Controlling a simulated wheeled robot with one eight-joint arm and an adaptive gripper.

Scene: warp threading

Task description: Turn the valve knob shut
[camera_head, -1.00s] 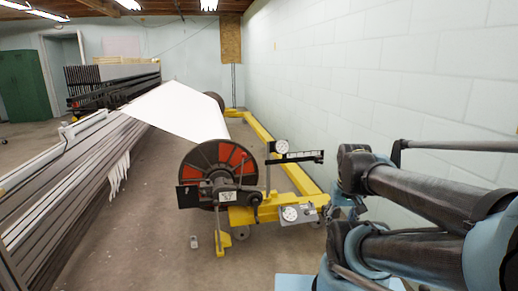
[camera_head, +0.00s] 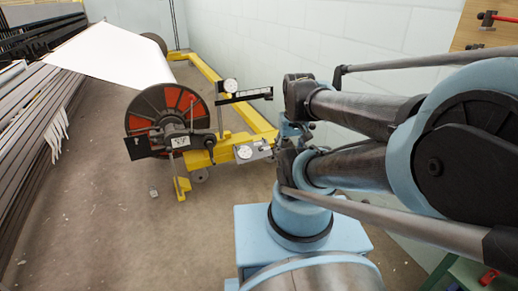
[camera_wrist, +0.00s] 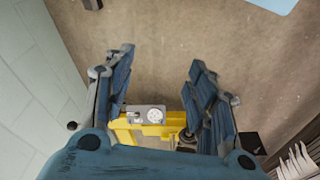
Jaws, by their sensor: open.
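A small grey control box (camera_head: 253,151) with a round white dial (camera_head: 244,152) sits on the yellow frame, left of my gripper. The box also shows in the wrist view (camera_wrist: 147,107), with the dial (camera_wrist: 154,115) on its face. A small part beside the dial may be the valve knob, but it is too small to tell. My gripper (camera_wrist: 162,62) is open and empty, its blue-black fingers spread either side of the box in the picture, with the box seen beyond them. In the head view my gripper is largely hidden behind my arm.
A large reel with red-orange panels (camera_head: 168,108) carries a white sheet (camera_head: 112,57). An upper gauge (camera_head: 230,86) with a dark bar stands above the box. A pale block wall (camera_head: 330,35) is close on the right. Concrete floor (camera_head: 100,220) is open at left.

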